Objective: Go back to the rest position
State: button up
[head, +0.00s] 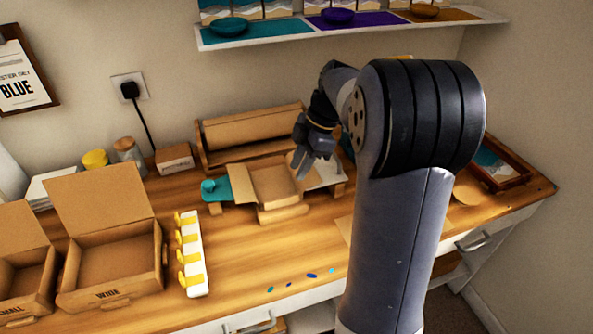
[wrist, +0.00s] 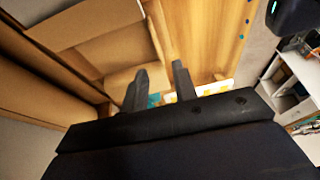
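My gripper (head: 301,167) hangs above the middle of the workbench, over the right side of an open cardboard box (head: 274,184). Its fingers point down. In the wrist view my gripper (wrist: 160,80) has its two dark fingers apart, with nothing between them. The cardboard box also shows in the wrist view beyond the fingers. My arm is bent and blocks part of the bench on the right in the head view.
A teal piece (head: 216,189) lies left of the box. A white rack with yellow clips (head: 194,255) stands farther left, beside the open box marked WIDE (head: 110,262). A cardboard holder (head: 250,128) stands behind. The front middle of the wooden bench (head: 250,245) is mostly clear.

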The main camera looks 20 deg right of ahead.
aim_at(279, 205)
jog(key=x, duration=1.1)
jog(key=shift+a, duration=0.1)
jog(key=shift+w+r, duration=0.15)
jog(key=shift+w, duration=0.45)
jog(key=shift+s, duration=0.1)
